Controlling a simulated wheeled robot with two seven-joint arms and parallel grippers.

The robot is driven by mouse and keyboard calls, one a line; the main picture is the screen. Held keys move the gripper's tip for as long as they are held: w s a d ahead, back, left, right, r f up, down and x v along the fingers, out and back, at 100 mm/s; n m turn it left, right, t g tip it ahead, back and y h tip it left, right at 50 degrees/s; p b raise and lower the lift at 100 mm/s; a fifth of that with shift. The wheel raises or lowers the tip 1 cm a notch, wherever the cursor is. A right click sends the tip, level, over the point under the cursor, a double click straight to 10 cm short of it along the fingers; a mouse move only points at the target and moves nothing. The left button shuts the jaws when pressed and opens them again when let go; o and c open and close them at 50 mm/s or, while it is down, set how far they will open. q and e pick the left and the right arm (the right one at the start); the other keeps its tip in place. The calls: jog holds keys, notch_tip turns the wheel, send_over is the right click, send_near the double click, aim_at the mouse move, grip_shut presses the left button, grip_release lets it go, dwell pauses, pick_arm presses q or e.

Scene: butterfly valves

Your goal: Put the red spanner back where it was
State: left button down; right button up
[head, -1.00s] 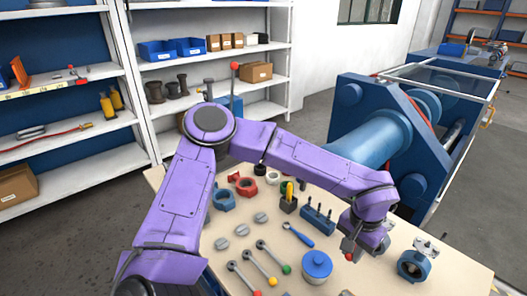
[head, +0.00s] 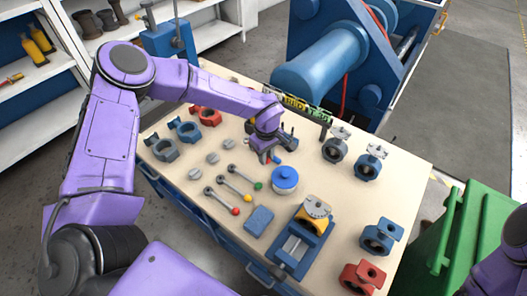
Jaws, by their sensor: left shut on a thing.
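My left gripper (head: 269,153) is low over the bench (head: 205,240), just behind and left of the round blue lidded pot (head: 285,180). It is shut on a small red thing (head: 267,161), of which only a bit shows below the fingers; I take it for the red spanner, its shape mostly hidden. A bit of blue shows beside the fingers, perhaps the blue spanner. I cannot tell whether the held piece touches the bench. My right arm shows only at the lower right edge; its gripper is out of view.
Levers with red, yellow and green knobs (head: 222,202) lie left of the pot. A blue vise (head: 300,245), a blue block (head: 259,221) and several valve bodies (head: 335,150) stand around. A green bin (head: 470,235) is at the right. Bench room is clear right of the pot.

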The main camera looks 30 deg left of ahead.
pick_arm(q)
jog(key=shift+w+a+f+n, duration=0.1)
jog(key=shift+a+f+n, duration=0.25)
jog(key=shift+f+n, duration=0.25)
notch_tip(320, 180, down, 7)
jog(key=b, duration=0.6)
jog(key=shift+r, duration=0.1)
jog(key=shift+r, duration=0.1)
jog(key=c, duration=0.9)
grip_release()
jog(key=shift+c, duration=0.2)
notch_tip(320, 180, up, 7)
jog(key=p, duration=0.6)
